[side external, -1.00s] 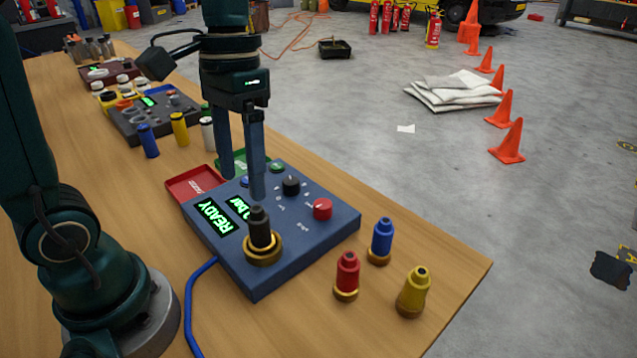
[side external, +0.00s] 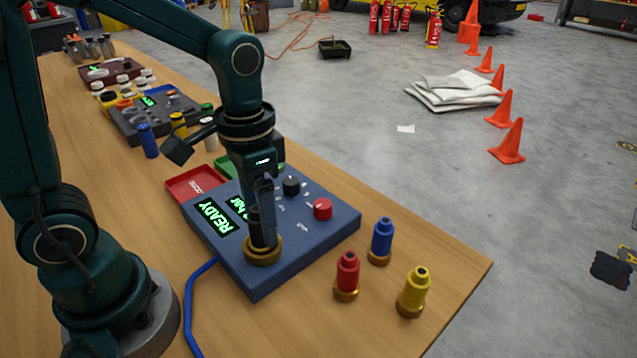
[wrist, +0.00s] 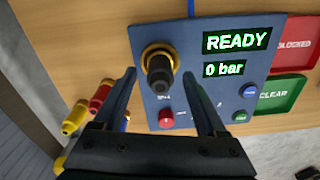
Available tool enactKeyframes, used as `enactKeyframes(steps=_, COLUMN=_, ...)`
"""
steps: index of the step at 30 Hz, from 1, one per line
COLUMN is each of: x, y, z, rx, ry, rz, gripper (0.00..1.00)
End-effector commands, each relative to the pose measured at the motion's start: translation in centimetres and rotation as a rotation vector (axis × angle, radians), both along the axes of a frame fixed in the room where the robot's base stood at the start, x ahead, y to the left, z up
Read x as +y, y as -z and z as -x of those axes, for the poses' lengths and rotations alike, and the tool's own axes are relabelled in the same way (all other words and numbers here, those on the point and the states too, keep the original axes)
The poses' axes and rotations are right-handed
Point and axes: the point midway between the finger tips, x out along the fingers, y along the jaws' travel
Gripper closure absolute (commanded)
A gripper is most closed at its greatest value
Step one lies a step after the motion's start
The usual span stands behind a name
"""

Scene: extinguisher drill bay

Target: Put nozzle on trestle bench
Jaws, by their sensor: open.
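A black nozzle (wrist: 159,70) stands upright in a brass ring (side external: 262,254) on the blue console (side external: 325,235). My gripper (side external: 262,238) is open and low over the console, pointing down. In the wrist view the black nozzle shows between the two fingertips, with a gap on each side. In the side view the fingers partly hide it. Red (side external: 347,275), blue (side external: 382,240) and yellow (side external: 413,290) nozzles with brass bases stand on the wooden trestle bench (side external: 450,258), to the right of the console.
The console has a red knob (side external: 322,209), a black knob (side external: 291,186) and screens reading READY and 0 bar. Red (side external: 190,184) and green trays adjoin it. A blue hose (side external: 190,310) runs left of it. Another grey console (side external: 130,125) stands farther back. Bare bench lies at the front.

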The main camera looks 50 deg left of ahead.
Motion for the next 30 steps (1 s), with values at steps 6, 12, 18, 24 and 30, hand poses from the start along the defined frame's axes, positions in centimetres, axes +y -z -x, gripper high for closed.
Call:
enactKeyframes(steps=6, x=0.00, y=0.94, z=0.03, rx=0.000, ry=0.000, rz=0.000, gripper=0.26)
enactKeyframes(steps=12, x=-0.01, y=0.93, z=0.02, rx=-0.001, ry=0.000, rz=0.000, gripper=0.30)
enactKeyframes(steps=18, x=-0.01, y=0.92, z=0.02, rx=-0.001, ry=0.000, rz=0.000, gripper=1.00)
enactKeyframes(steps=24, x=-0.01, y=0.90, z=0.00, rx=-0.001, ry=-0.001, rz=0.000, gripper=1.00)
enactKeyframes(steps=30, x=-0.01, y=0.61, z=-0.03, rx=-0.003, ry=-0.001, rz=0.001, gripper=1.00)
